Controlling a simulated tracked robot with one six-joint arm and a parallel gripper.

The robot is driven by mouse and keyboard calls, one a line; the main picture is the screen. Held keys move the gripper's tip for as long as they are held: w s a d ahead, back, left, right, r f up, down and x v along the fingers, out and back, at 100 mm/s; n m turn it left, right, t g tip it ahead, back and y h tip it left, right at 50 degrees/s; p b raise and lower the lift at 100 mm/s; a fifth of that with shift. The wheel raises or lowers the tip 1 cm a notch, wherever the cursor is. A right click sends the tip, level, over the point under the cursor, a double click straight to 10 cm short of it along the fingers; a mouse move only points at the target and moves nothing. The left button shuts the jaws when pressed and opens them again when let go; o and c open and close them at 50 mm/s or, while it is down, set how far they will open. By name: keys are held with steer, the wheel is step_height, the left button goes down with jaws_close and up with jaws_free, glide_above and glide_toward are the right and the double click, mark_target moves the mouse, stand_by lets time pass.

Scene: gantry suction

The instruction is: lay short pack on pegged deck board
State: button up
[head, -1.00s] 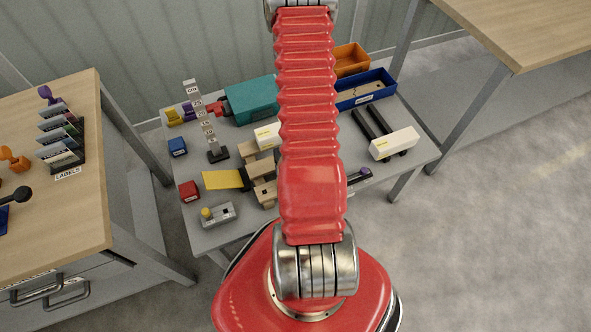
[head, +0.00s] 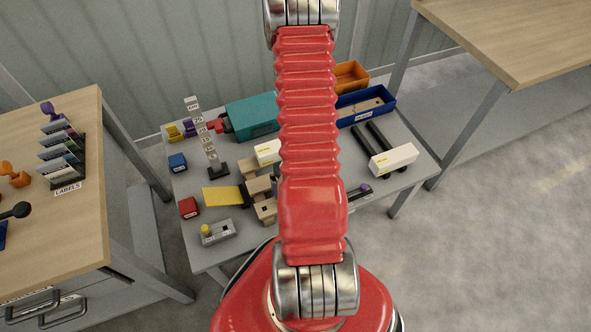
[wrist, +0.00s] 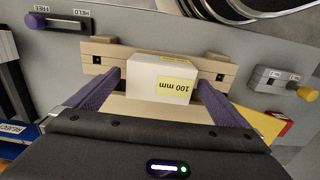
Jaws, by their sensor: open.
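The short white pack (wrist: 158,78), labelled "100 mm" in yellow, lies in the wrist view over pale wooden boards (wrist: 98,50). The far board has dark square marks near both ends. Whether the pack lies flat on a board or between boards, I cannot tell. My gripper (wrist: 157,80) is open, its purple fingers on either side of the pack. Contact cannot be made out. In the head view the short pack (head: 267,152) is partly behind my red arm, above wooden blocks (head: 264,210); my gripper is hidden there.
A longer white pack (head: 393,160) lies across black rails (head: 372,140) at the right. A teal machine (head: 252,116), blue tray (head: 366,104) and orange tray (head: 350,76) stand at the back. A FREE/HELD lever (wrist: 42,21) and yellow-knobbed switch box (wrist: 283,82) flank the boards.

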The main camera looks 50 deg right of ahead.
step_height(320, 180, up, 12)
steer(key=shift+r, duration=0.2)
stand_by(0.7)
stand_by(0.9)
steer(key=w+a+r+n+t, duration=0.1)
steer(key=a+r+n+t, duration=0.1)
steer(key=a+r, duration=1.3)
steer(key=w+a+r+n+t, duration=0.1)
steer(key=a+r+n+t, duration=0.2)
steer(key=a+r, duration=1.1)
step_height(320, 180, up, 4)
steer(key=shift+w+a+f+n+t, duration=0.25)
steer(key=shift+w+a+n+t, duration=0.1)
steer(key=shift+n, duration=0.25)
